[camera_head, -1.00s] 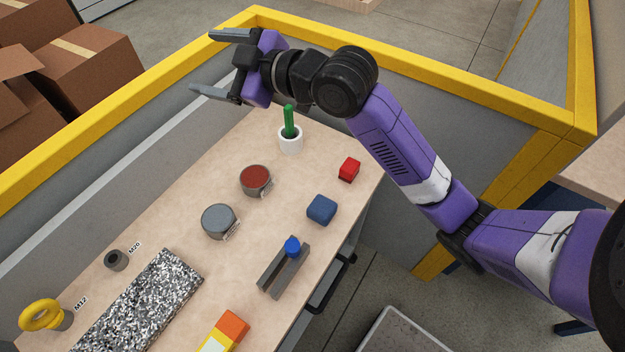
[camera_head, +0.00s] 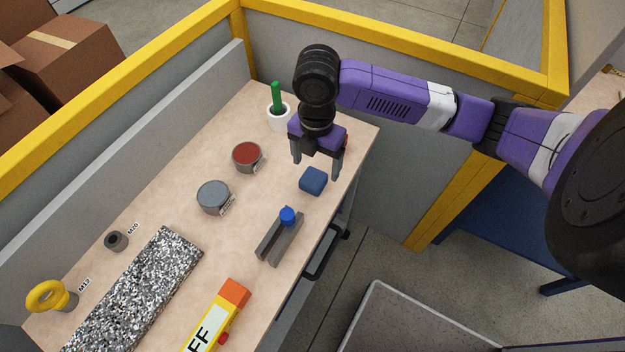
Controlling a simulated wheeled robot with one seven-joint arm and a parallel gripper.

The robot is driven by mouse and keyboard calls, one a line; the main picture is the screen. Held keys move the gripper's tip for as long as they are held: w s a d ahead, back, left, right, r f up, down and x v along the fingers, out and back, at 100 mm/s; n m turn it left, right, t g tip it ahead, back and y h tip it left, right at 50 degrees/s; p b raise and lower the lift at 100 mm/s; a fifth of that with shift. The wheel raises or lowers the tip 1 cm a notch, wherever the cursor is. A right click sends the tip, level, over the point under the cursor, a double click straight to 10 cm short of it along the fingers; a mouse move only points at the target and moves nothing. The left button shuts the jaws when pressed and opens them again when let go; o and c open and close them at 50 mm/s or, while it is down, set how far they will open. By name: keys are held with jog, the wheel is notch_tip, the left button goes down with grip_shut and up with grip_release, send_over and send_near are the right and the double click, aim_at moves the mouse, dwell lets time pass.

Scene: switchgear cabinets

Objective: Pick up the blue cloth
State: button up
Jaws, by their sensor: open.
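The blue cloth (camera_head: 313,181) is a small dark-blue folded block lying on the wooden tabletop (camera_head: 200,145) near its right edge. The fingertips appear just behind and above the cloth; I cannot tell the exact height gap. The red block is mostly hidden behind my gripper.
A grey clamp-like fixture with a blue knob (camera_head: 287,216) stands in front of the cloth. A red-topped tin (camera_head: 247,157), a grey tin (camera_head: 213,197) and a white pot with a green stick (camera_head: 279,117) stand left. A yellow-framed partition (camera_head: 400,62) borders the table.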

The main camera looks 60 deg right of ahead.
aim_at(313, 177)
jog(key=shift+w+a+f+p, duration=0.1)
jog(key=shift+f+p, duration=0.2)
jog(key=shift+f, duration=0.75)
jog(key=shift+w+d+f+p, duration=0.1)
jog(key=shift+f+p, duration=0.15)
jog(key=shift+f, duration=0.8)
jog(key=shift+w+a+f+p, duration=0.1)
jog(key=shift+f+p, duration=0.2)
jog(key=shift+f, duration=0.75)
jog(key=c, duration=1.6)
jog(key=shift+r, duration=0.1)
jog(key=shift+r+b, duration=0.9)
jog(key=shift+r, duration=9.05)
